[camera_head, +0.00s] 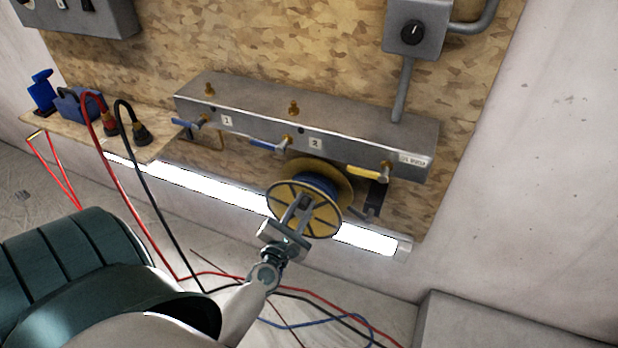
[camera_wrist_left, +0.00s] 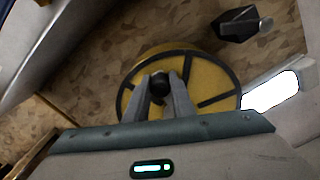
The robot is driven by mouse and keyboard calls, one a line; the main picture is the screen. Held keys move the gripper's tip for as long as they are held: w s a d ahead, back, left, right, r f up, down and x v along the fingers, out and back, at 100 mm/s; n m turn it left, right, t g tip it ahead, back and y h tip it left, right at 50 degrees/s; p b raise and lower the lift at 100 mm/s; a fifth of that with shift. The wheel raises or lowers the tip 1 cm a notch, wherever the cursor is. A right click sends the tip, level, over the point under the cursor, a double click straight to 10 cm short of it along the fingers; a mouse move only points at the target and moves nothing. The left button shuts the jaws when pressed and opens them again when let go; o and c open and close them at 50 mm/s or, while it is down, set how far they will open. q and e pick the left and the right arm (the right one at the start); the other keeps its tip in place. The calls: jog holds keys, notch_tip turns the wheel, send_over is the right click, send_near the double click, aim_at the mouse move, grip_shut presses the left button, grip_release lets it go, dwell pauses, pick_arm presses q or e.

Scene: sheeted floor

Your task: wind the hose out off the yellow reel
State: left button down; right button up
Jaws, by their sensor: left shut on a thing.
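The yellow reel (camera_head: 327,222) is mounted on the wooden board below the grey manifold box, with dark spokes on its face. Blue hose (camera_head: 322,184) is wound between its two flanges. My left gripper (camera_head: 303,203) reaches up to the reel's front face and is shut on a dark knob. In the left wrist view the dark knob (camera_wrist_left: 160,84) sits between the two fingers, in front of the reel (camera_wrist_left: 213,80). The fingers hide part of the reel face. My right gripper is not in view.
The grey manifold (camera_head: 340,138) with blue and yellow valve handles is just above the reel. A bright light strip (camera_head: 215,188) runs behind and below. Red, black and blue lines lie on the floor (camera_head: 330,310). A grey block (camera_head: 500,322) stands at lower right.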

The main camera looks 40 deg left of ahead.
pick_arm(q)
jog(key=shift+s+a+n, duration=0.1)
jog(key=shift+a+n, duration=0.15)
jog(key=shift+n, duration=0.05)
jog(key=shift+a, duration=0.1)
jog(key=shift+a+n, duration=0.15)
jog(key=shift+n, duration=0.25)
jog(key=shift+s, duration=0.1)
jog(key=c, duration=1.5)
grip_release()
jog(key=shift+s, duration=0.15)
jog(key=shift+s+d+f+b, duration=0.1)
jog(key=shift+s+d+b, duration=0.2)
jog(key=shift+s, duration=0.3)
jog(key=shift+b+v, duration=2.9)
jog(key=shift+v, duration=5)
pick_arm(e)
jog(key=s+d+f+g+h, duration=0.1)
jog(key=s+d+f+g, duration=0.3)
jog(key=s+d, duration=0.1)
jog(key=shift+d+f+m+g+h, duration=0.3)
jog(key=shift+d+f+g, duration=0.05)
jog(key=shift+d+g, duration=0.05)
